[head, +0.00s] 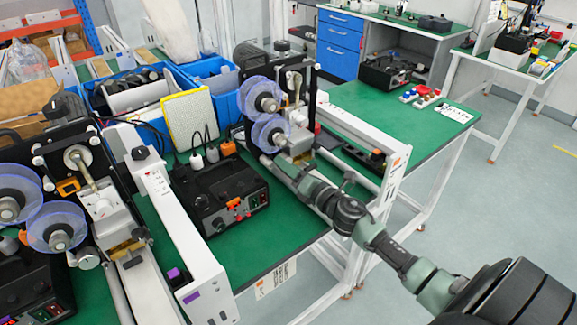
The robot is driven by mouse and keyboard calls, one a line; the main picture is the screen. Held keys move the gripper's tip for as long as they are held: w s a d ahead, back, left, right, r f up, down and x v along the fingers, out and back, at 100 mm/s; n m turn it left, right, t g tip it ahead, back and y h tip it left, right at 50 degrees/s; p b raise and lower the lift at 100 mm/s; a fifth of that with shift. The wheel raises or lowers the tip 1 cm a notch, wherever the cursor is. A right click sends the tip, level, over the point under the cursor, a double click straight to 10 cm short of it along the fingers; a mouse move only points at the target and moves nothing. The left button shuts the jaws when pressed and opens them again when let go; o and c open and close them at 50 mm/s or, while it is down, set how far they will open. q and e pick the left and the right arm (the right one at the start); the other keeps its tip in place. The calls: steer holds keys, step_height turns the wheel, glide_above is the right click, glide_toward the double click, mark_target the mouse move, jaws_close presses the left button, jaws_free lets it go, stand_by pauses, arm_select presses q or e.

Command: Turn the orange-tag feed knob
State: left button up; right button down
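The right-hand coder (297,143), with two clear blue-rimmed reels (262,97), stands on the green bench. An orange tag (397,163) is on the end of its white frame. My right arm reaches in from the lower right, and its gripper (284,172) is at the lower front of this coder, below the reels. The fingers are small and blend with the grey machine parts, so I cannot tell whether they are open or shut. I cannot make out the feed knob clearly; the gripper may cover it. My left gripper is out of view.
A black control box (215,190) with orange labels sits left of my gripper. A second coder (98,205) stands at the left, with a purple tag (192,297) on its white frame. Blue bins (212,72) and a yellow-edged pad (188,120) are behind. Green bench (265,240) is bare in front.

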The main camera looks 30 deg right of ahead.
steer(key=shift+m, duration=0.3)
steer(key=m+p, duration=0.4)
steer(key=m, duration=0.7)
steer(key=shift+r, duration=0.15)
steer(key=shift+m, duration=0.4)
stand_by(0.3)
steer(key=c, duration=0.9)
jaws_free()
steer(key=shift+s+d+b, duration=0.15)
steer(key=shift+s+b, duration=0.2)
steer(key=shift+s, duration=1.65)
steer(key=shift+s+d+b, duration=0.15)
steer(key=shift+s+b, duration=0.15)
steer(key=shift+s, duration=1.65)
